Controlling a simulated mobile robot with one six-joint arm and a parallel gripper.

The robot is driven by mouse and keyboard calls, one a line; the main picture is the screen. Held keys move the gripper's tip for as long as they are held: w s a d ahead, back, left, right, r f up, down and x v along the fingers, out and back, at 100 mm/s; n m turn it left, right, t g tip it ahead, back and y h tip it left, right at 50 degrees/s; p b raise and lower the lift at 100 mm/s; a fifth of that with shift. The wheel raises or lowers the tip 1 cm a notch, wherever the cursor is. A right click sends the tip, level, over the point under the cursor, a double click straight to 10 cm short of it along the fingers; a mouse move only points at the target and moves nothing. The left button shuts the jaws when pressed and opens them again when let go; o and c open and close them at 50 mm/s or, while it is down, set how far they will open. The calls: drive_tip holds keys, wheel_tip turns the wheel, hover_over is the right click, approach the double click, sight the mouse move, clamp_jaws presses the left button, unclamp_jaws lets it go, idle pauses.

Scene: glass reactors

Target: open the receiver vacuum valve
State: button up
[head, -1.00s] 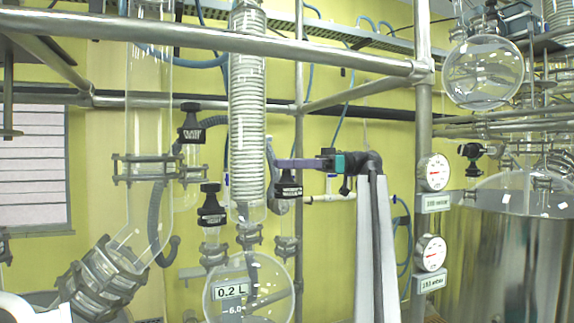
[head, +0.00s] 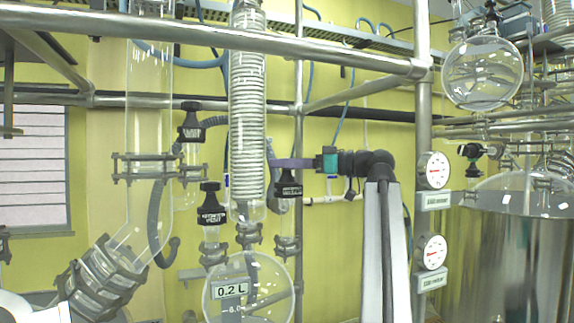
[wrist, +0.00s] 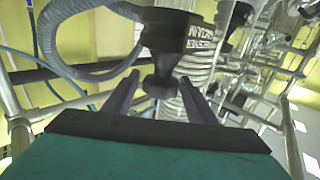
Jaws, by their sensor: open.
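A black valve block with a white label (head: 289,189) sits right of the glass condenser coil (head: 247,120) in the head view; its label is too small to read surely there. In the wrist view the black valve (wrist: 185,30) is close ahead, and its dark handle (wrist: 161,84) reaches down between my two purple fingers. My gripper (head: 276,163) is teal with purple fingers and comes in from the right at the top of this valve. In the wrist view my gripper (wrist: 160,82) is open around the handle; I cannot tell whether the fingers touch it.
Two similar black valves (head: 190,125) (head: 211,211) stand to the left. A round glass flask (head: 275,285) hangs below, marked 0.2 L. A steel post with two dial gauges (head: 434,170) (head: 432,251) stands right of my arm. A grey hose (wrist: 65,50) curves beside the valve.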

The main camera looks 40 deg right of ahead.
drive_tip(key=shift+a+m+t+h, duration=0.15)
drive_tip(key=shift+m+t+h, duration=0.55)
drive_tip(key=shift+m+h, duration=0.65)
drive_tip(key=shift+h, duration=0.55)
drive_tip(key=c, duration=0.9)
drive_tip(key=shift+o, duration=0.2)
drive_tip(key=shift+d+n+y, duration=0.2)
drive_tip(key=shift+n+y, duration=0.05)
drive_tip(key=shift+y, duration=0.05)
